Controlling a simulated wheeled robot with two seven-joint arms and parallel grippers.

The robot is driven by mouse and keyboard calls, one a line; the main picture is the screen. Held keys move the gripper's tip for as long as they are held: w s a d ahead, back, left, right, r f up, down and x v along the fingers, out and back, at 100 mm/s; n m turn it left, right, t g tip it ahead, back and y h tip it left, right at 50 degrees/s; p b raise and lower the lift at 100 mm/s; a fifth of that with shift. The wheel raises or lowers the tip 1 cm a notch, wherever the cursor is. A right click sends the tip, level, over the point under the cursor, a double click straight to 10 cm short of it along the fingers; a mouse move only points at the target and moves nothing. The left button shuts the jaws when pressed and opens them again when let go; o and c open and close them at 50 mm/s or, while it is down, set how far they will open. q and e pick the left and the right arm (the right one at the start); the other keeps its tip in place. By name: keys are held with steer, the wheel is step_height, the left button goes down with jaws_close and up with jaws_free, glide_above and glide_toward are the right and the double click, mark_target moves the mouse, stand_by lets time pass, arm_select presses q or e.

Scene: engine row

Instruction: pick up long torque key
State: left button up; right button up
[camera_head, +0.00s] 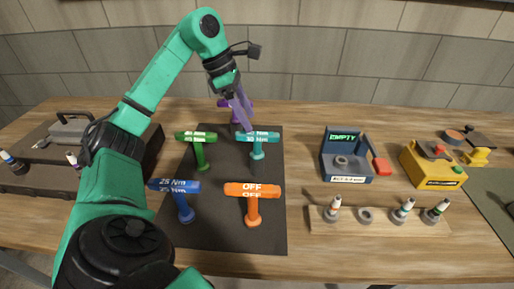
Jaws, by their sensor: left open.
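Several T-shaped torque keys stand upright on a dark mat (225,232): a green one (200,138), a teal one (258,137), a blue one (175,186), an orange one marked OFF (253,190) and a purple one (222,103) at the back. I cannot tell from their look which is the long one. My left gripper (241,112) is open and points down at the purple key, partly covering it. I cannot tell whether they touch. My right gripper is not in view.
A blue box reading EMPTY (347,170) and a yellow device (432,167) stand at the right. A wooden strip (385,226) holds several small sockets. A dark case (50,184) lies at the left. A tiled wall closes the back.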

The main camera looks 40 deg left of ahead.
mark_target(259, 139)
arm_select(q)
steer(key=x, duration=0.4)
steer(key=shift+d+f, duration=0.1)
steer(key=shift+d, duration=0.05)
steer(key=p+x, duration=0.1)
steer(key=x, duration=0.4)
steer(key=shift+w+f, duration=0.1)
steer(key=shift+f, duration=0.1)
steer(key=shift+d+f, duration=0.1)
steer(key=shift+f, duration=0.15)
steer(key=shift+w+f, duration=0.15)
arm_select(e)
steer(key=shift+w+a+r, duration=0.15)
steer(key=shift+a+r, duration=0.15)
arm_select(q)
steer(key=c, duration=0.9)
jaws_close()
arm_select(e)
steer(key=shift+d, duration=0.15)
